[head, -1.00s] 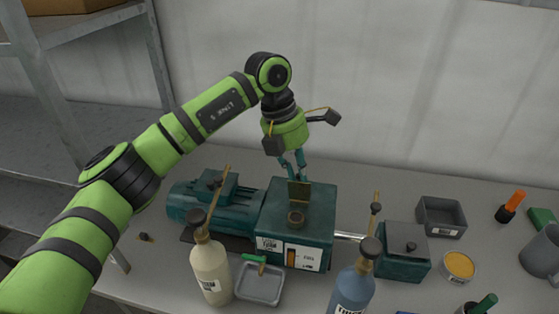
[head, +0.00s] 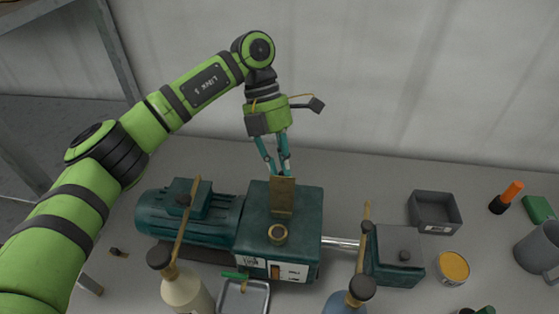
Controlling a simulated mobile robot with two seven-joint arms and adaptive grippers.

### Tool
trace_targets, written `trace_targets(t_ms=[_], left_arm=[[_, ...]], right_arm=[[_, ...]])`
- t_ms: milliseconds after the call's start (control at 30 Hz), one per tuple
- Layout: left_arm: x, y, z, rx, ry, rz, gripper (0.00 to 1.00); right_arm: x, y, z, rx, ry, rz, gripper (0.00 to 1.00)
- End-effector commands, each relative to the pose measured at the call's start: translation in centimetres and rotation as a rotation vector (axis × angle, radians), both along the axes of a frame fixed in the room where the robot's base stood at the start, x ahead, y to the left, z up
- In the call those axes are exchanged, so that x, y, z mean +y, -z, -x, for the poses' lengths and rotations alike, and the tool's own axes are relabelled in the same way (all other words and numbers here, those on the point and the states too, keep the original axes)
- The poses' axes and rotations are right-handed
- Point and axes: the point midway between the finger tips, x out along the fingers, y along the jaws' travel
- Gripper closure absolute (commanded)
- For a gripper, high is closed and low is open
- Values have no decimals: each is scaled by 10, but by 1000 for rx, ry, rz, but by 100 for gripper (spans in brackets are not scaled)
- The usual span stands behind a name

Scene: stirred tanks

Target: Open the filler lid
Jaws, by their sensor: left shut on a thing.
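The filler lid (head: 283,197) is a brass-coloured plate standing up on top of the dark green gear housing (head: 305,218). Just in front of its lower edge, the round brass filler neck (head: 278,234) is uncovered, with a dark opening. My left gripper (head: 283,173) comes down from above, behind the lid. Its teal fingers are shut on the lid at its top edge; the lid hides the fingertips. My right gripper is not in view.
A cream bottle (head: 187,292) and a blue bottle (head: 348,302) stand in front of the housing, with a grey tray (head: 243,300) between them. A motor (head: 190,220) adjoins on the left. A shaft (head: 341,243) leads right to a smaller green box (head: 398,262).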

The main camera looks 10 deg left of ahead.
Motion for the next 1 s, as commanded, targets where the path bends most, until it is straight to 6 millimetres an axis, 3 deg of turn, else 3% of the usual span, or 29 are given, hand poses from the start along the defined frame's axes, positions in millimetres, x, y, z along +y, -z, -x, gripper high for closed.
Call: trace_targets(t_ms=[33, 200, 233, 267, 300, 667, 833, 1000], left_arm=[[0, 14, 3, 8, 7, -16, 100], [0, 14, 3, 9, 8, -16, 100], [0, 14, 3, 9, 9, -17, 72], [0, 14, 3, 9, 8, -17, 60], [0, 14, 3, 9, 8, -17, 56], [1, 6, 1, 8, 4, -14, 56], [6, -16, -9, 5, 3, -14, 56], [15, -50, -26, 8, 3, -15, 56]], right_arm=[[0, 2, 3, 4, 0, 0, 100], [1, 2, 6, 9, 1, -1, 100], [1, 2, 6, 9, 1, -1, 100], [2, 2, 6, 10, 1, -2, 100], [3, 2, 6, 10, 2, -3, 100], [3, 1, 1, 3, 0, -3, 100], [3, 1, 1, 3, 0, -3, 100], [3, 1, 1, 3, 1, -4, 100]])
